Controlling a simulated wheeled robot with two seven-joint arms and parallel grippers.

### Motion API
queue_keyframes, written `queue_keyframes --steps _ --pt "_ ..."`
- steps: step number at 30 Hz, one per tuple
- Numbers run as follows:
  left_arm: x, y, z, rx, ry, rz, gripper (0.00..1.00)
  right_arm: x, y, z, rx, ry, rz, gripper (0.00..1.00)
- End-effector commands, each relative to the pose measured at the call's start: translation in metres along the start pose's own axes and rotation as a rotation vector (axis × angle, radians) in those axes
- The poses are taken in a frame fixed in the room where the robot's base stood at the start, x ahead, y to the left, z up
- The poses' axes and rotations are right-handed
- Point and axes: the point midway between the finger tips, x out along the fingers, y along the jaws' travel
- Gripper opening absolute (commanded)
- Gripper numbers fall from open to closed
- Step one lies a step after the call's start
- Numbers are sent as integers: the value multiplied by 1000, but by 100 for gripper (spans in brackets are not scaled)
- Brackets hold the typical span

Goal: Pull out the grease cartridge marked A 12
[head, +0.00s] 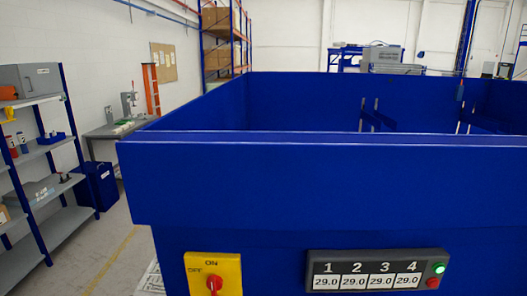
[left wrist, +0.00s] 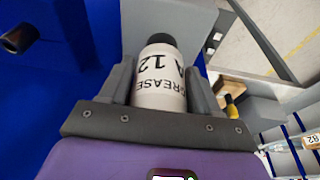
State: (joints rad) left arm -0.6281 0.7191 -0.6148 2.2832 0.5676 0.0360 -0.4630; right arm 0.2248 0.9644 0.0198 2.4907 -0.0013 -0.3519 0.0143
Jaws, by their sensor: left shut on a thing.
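The grease cartridge marked A 12 (left wrist: 160,72) shows in the left wrist view as a white cylinder with a dark cap. Its black print "GREASE A 12" appears upside down. My left gripper (left wrist: 160,88) is shut on it, with one grey finger on each side. The cartridge's near end is hidden by the gripper body. Neither gripper shows in the head view, and my right gripper is in no view.
In the head view, a large blue bin (head: 300,185) fills the front. A yellow switch (head: 213,272) and a four-number display (head: 377,270) are on its face. A shelf rack (head: 45,150) stands at left. A dark cylinder (left wrist: 20,38) is at the wrist view's upper left.

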Motion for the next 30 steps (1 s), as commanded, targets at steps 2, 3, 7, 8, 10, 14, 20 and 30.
queue_keyframes --steps 2,3,7,8,10,14,20,30 --pt "4 0 8 2 -22 -1 26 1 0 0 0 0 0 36" --pt "4 0 8 2 -22 -1 20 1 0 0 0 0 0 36" --pt "4 0 8 3 -22 -1 20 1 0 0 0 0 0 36" --pt "4 0 8 3 -22 -1 20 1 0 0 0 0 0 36" --pt "4 0 8 3 -22 -1 20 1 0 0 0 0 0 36" --pt "4 0 8 3 -22 -1 20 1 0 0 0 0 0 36" --pt "2 0 8 3 -22 -1 20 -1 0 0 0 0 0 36" --pt "-6 0 4 2 -18 -1 20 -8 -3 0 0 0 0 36"
